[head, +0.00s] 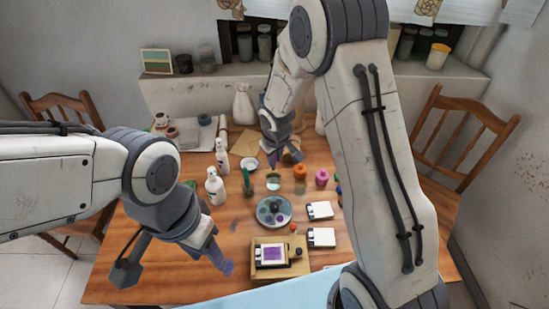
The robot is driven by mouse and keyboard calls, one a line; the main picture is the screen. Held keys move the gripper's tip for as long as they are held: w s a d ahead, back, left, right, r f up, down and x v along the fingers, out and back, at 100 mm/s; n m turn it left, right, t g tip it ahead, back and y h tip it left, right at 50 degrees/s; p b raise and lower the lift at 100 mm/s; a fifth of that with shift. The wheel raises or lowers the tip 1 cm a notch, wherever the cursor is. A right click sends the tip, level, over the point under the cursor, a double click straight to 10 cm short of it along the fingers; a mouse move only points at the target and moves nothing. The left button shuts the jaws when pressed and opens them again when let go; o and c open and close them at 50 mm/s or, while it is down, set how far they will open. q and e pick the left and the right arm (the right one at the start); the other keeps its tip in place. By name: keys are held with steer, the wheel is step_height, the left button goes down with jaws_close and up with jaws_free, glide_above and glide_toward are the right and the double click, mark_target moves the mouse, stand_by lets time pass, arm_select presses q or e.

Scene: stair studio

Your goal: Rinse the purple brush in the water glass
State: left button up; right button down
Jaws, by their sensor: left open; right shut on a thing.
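The water glass (273,183) is a small clear cup standing mid-table, behind the round paint palette (286,222). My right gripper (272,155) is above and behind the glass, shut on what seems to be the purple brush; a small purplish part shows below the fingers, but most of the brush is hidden. It appears apart from the glass. My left gripper (224,264) is open and empty over the table's front left, beside a small wooden board (258,272) with a purple-painted card.
White bottles (214,187) stand left of the glass, with a green bottle (247,182) close beside it. Orange (300,173) and pink (322,178) paint jars stand at its right. White boxes (320,237) lie right of the palette. The table's left front is fairly clear.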

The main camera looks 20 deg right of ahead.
steer(key=shift+r+p, duration=2)
steer(key=shift+r, duration=0.55)
steer(key=shift+f, duration=0.1)
steer(key=shift+s+d, duration=0.1)
steer(key=shift+s, duration=0.1)
steer(key=s+d+f+m+h, duration=0.1)
steer(key=s+d+m, duration=0.2)
steer(key=s, duration=0.5)
steer(key=shift+s+f+m+g, duration=0.2)
steer(key=shift+m+g, duration=0.1)
steer(key=shift+m, duration=0.5)
